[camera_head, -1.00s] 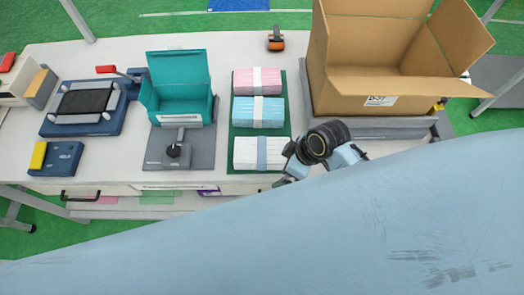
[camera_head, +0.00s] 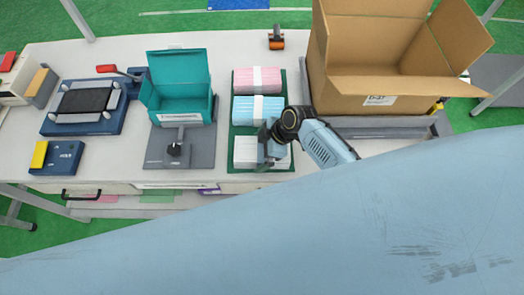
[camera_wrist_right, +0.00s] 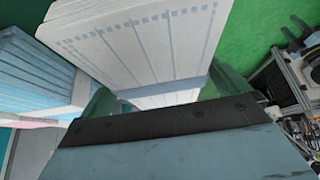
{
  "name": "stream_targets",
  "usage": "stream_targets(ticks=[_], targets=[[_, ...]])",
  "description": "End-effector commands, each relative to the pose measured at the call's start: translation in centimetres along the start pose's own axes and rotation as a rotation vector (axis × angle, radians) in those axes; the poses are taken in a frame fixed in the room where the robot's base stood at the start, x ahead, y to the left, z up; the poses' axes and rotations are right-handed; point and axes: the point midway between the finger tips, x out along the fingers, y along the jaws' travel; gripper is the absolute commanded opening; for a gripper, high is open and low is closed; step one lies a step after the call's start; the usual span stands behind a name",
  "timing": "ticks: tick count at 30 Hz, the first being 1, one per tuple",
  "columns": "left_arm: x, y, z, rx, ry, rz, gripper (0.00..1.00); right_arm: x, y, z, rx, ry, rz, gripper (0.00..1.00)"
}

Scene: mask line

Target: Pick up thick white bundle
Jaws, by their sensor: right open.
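The thick white bundle (camera_head: 245,150) lies at the near end of the dark green mat (camera_head: 232,167), partly hidden by my right gripper (camera_head: 270,150). My right gripper is over the bundle's right part. In the right wrist view the white bundle (camera_wrist_right: 135,40) fills the upper middle, with a grey-blue band across it. There my right gripper (camera_wrist_right: 168,95) is open, with a finger showing on each side of the bundle. I cannot tell whether the fingers touch it. My left gripper is not in view.
A blue bundle (camera_head: 257,109) and a pink bundle (camera_head: 257,78) lie behind the white one on the mat. A teal open box (camera_head: 178,85) stands left on a grey fixture (camera_head: 160,157). A large cardboard box (camera_head: 365,85) stands to the right.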

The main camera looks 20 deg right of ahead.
Motion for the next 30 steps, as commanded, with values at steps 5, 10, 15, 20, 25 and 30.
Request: stream_targets(ticks=[5,10,15,20,25,30], targets=[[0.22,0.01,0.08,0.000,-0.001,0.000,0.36,1.16,0.01,0.07,0.000,-0.001,0.000,1.00],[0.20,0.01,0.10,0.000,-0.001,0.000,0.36,1.16,0.01,0.06,-0.001,-0.001,0.001,1.00],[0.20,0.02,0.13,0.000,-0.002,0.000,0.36,1.14,0.00,0.07,0.000,-0.002,0.001,0.83],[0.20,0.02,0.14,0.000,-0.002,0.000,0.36,1.14,-0.01,0.09,0.000,-0.002,0.000,0.62],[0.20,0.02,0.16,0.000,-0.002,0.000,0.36,1.12,0.01,0.08,0.000,-0.002,0.001,0.60],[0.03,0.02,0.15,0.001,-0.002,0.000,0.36,0.47,0.07,-0.27,-0.001,-0.001,0.002,0.59]])
